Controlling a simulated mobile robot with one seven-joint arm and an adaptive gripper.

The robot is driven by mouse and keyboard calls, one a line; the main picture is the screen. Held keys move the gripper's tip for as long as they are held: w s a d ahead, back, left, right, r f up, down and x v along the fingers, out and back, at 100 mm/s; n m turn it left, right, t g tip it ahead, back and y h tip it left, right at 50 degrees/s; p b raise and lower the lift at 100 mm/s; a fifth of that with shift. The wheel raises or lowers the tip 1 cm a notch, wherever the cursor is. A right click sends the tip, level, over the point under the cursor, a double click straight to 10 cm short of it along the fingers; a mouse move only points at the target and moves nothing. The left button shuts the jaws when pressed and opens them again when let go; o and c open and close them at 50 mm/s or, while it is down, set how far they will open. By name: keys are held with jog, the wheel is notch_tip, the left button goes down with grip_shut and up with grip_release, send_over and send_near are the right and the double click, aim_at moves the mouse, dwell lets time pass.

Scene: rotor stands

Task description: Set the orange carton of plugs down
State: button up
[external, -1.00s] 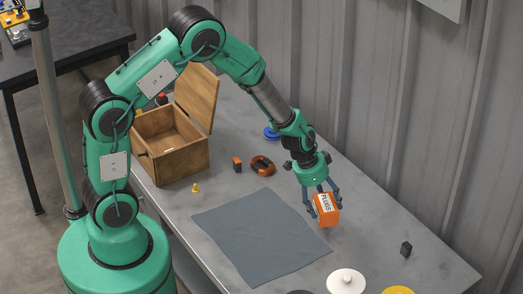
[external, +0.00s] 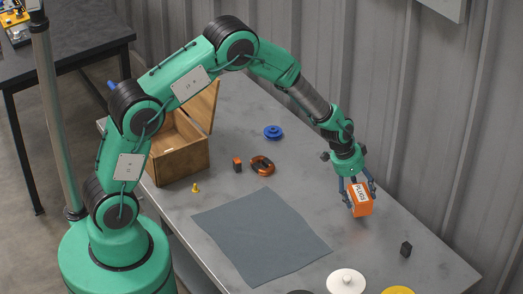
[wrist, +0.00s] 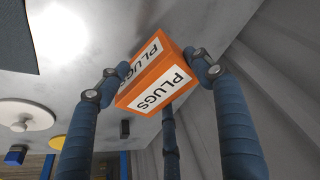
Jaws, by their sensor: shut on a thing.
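The orange carton of plugs (external: 361,203) has white labels reading PLUGS. My gripper (external: 358,190) is shut on it, with blue fingers around its sides. In the external view the carton is tilted and hangs over the grey table (external: 310,180), toward the wall side; the gap beneath it is hard to judge. In the wrist view the carton (wrist: 158,78) sits between the fingers of my gripper (wrist: 155,85), with two label faces showing. A third finger shows behind it.
A small black block (external: 406,249) stands to the right of the carton. A white lidded disc (external: 346,281) and a yellow disc (external: 397,290) lie near the front. Bare table surrounds the carton.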

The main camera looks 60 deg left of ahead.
jog(key=shift+w, duration=0.55)
jog(key=shift+f+b, duration=0.5)
jog(key=shift+f, duration=1.3)
jog(key=shift+f, duration=0.15)
jog(key=o, duration=1.5)
jog(key=shift+c, duration=0.2)
jog(key=shift+r, duration=0.2)
jog(key=p+v, duration=0.2)
jog(key=v, duration=1)
